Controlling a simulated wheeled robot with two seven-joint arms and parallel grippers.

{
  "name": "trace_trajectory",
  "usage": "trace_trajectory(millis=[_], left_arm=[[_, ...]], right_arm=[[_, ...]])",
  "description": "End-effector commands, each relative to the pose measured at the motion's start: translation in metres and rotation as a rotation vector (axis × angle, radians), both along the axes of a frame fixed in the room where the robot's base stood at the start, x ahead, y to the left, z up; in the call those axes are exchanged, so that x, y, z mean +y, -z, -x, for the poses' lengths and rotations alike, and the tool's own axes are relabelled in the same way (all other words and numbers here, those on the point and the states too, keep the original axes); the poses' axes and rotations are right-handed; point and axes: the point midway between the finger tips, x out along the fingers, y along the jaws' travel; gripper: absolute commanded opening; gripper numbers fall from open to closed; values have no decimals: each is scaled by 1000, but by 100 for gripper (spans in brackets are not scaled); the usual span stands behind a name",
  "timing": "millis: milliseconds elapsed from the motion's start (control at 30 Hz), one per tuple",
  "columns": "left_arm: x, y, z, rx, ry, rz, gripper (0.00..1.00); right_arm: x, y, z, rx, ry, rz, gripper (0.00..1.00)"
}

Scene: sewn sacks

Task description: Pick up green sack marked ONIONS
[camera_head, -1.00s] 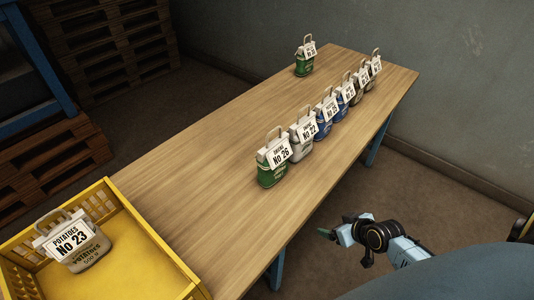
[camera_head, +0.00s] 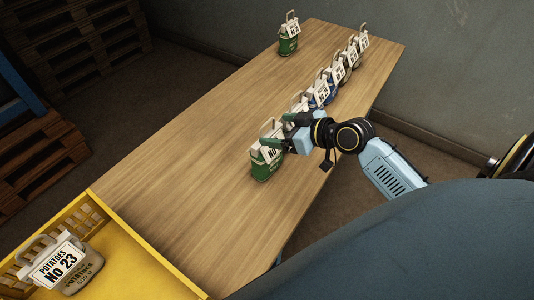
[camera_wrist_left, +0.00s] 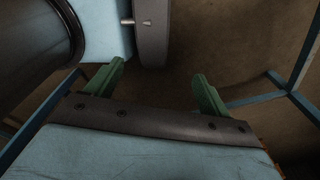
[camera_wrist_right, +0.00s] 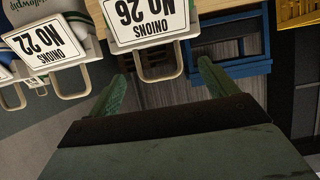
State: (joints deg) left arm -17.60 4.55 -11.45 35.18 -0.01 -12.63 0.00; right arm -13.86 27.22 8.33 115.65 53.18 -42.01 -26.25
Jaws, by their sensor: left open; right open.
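The near green sack (camera_head: 262,170) stands at the near end of the row on the table, partly covered by my right gripper (camera_head: 277,134). In the right wrist view its white tag (camera_wrist_right: 150,20) reads ONIONS NO 26. Its handle loop (camera_wrist_right: 158,72) shows between the open fingers of my right gripper (camera_wrist_right: 162,68); I cannot tell if they touch it. Another green sack (camera_head: 288,46) stands alone at the far end, its print too small to read. My left gripper (camera_wrist_left: 158,70) is open and empty, over the floor in the left wrist view.
A pale sack tagged ONIONS NO 22 (camera_wrist_right: 45,42) stands close beside the near green sack. More sacks (camera_head: 340,68) continue the row along the table's right side. A yellow crate (camera_head: 125,265) at lower left holds a POTATOES NO 23 sack (camera_head: 82,272).

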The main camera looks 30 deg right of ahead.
Motion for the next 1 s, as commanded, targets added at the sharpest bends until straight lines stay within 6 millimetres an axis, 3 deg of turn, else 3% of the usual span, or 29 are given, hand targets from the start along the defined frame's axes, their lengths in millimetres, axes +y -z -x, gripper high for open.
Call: trace_trajectory(millis=[267,600,867,1000], left_arm=[[0,0,-9,-13,0,1,81],[-1,-1,-11,-18,0,2,81],[-1,-1,-11,-17,0,2,81],[-1,-1,-10,-16,0,1,81]], right_arm=[[7,9,-18,-1,0,0,85],[21,29,-54,0,0,0,85],[22,30,-55,1,0,1,85],[22,30,-55,1,0,1,66]])
